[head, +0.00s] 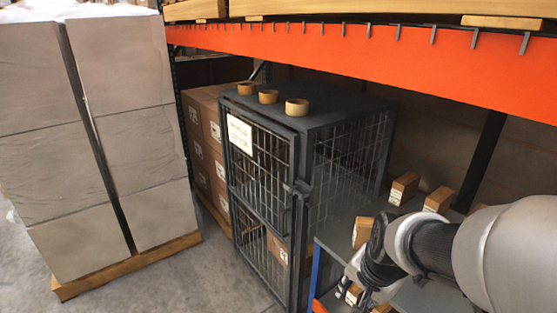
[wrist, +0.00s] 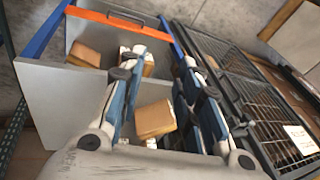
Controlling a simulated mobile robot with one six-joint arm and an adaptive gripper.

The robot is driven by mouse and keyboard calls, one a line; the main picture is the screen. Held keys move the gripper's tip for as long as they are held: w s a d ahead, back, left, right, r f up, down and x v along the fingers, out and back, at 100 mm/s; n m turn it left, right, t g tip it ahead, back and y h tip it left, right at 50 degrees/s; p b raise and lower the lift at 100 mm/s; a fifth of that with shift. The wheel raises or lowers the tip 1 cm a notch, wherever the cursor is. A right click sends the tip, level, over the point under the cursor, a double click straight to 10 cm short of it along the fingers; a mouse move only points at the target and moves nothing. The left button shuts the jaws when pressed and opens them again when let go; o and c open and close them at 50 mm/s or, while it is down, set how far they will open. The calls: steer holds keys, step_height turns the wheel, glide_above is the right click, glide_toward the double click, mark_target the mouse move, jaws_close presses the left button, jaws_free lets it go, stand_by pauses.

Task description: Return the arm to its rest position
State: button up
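My gripper (wrist: 161,62) shows in the wrist view with its two fingers well apart, so it is open. A small brown carton (wrist: 155,119) appears between the fingers; it seems to lie beyond them on the cart, not gripped. In the head view my arm (head: 450,245) reaches in from the lower right, its wrist over the cart (head: 413,292). The fingertips are not clear there.
Several small cartons (head: 403,188) lie around the cart. An orange rack beam (head: 350,60) crosses above. A tall wrapped pallet stack (head: 125,120) stands at left.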

steer(key=s+a+r+n, duration=0.1)
steer(key=s+r+n, duration=0.3)
steer(key=s, duration=0.4)
steer(key=s+a+r+n, duration=0.1)
steer(key=s+r+n, duration=0.3)
steer(key=s, duration=0.4)
steer(key=shift+s+r+n+t, duration=0.15)
steer(key=shift+s+n+t, duration=0.25)
steer(key=shift+n, duration=0.1)
